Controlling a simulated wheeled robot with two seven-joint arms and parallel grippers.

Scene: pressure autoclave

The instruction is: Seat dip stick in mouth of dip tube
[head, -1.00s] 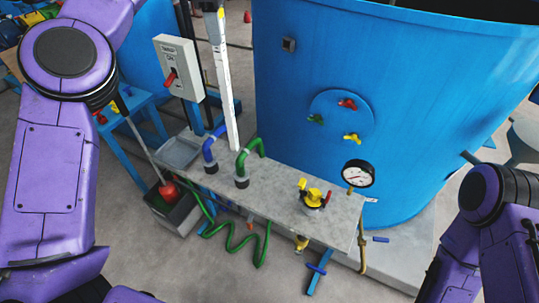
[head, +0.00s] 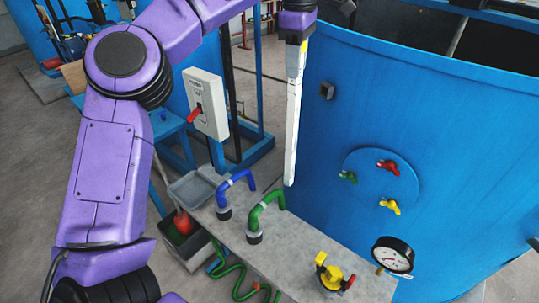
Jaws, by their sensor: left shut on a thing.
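My left gripper (head: 297,38) is at the top middle of the head view, its arm reaching in from the left. It is shut on the dip stick (head: 292,125), a long white rod with a grey upper end. The stick hangs nearly upright, its lower end free, appearing in front of the blue tank's left side and above the bench's back edge. I cannot pick out the dip tube or its mouth for certain. My right gripper is out of view.
The large blue tank (head: 420,130) fills the right side. A grey bench (head: 290,250) carries a blue hose (head: 236,183), a green hose (head: 264,208), a yellow valve (head: 330,273) and a pressure gauge (head: 391,256). A grey switch box (head: 206,103) stands left of the stick.

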